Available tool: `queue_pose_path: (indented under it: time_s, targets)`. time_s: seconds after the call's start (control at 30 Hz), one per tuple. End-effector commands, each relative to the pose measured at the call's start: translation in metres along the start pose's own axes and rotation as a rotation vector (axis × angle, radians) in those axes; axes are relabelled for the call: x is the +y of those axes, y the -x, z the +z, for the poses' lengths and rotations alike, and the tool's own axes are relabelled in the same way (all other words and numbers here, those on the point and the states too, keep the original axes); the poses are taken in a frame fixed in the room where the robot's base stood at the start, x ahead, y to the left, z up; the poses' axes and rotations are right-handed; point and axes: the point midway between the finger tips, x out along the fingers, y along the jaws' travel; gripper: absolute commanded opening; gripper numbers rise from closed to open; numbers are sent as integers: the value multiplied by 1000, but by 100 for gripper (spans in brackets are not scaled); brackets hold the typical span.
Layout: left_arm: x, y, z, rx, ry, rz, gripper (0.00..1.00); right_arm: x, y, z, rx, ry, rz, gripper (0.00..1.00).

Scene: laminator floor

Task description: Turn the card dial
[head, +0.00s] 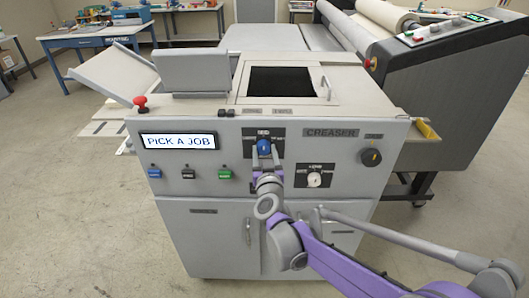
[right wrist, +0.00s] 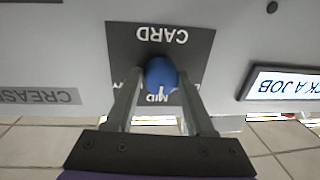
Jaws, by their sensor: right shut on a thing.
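The card dial (head: 264,147) is a blue round knob on a dark plate on the front of the grey creaser. It also shows in the right wrist view (right wrist: 161,73), upside down, under the word CARD, with a white pointer mark and the word MID beside it. My right gripper (head: 265,158) reaches up to the dial from below. In the right wrist view its two fingers (right wrist: 160,84) stand on either side of the blue knob and are shut on it. The fingers hide part of the plate's lettering. My left gripper is not in view.
A screen (head: 179,141) reads PICK A JOB, with several buttons below. A white knob (head: 314,180) and a black knob (head: 371,157) sit right of the dial. A red stop button (head: 141,101) stands on the top left edge. Open floor lies in front.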

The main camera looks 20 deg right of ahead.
Motion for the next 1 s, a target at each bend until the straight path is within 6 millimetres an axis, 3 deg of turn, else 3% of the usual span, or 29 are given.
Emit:
queue_pose_path:
  time_s: [1.0]
  targets:
    - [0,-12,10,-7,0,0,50,-2,0,4,85,-833,4,0]
